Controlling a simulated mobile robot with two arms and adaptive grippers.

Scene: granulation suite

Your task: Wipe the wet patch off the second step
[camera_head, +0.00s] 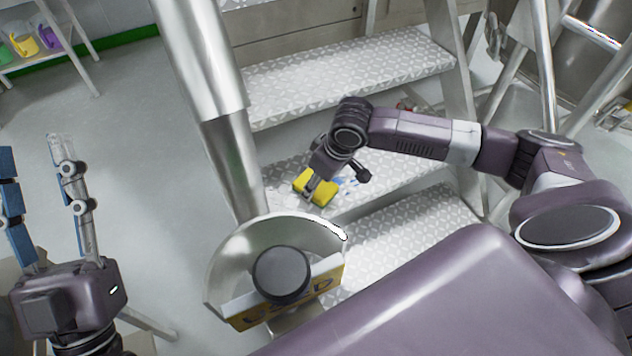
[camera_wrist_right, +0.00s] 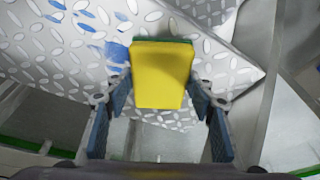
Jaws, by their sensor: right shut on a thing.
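My right gripper (camera_head: 313,186) is shut on a yellow sponge (camera_head: 322,188) at the left part of the second step (camera_head: 408,183). In the right wrist view the sponge (camera_wrist_right: 160,78) has a green back edge and sits between both fingers (camera_wrist_right: 160,96). The wet patch (camera_head: 350,182) shows as blue smears on the step just right of the sponge, partly hidden by my wrist. In the wrist view, blue smears (camera_wrist_right: 115,52) lie left of and beyond the sponge. I cannot tell whether the sponge touches the step. My left gripper (camera_head: 33,160) is open and empty over the floor at the left.
A metal handrail post (camera_head: 215,110) stands left of the steps, with a round dark-capped fitting (camera_head: 281,275) and a yellow sign below. The lowest step (camera_head: 400,240) and a higher step (camera_head: 350,78) look bare. A shelf with coloured jugs (camera_head: 24,45) stands far left. Open floor lies between.

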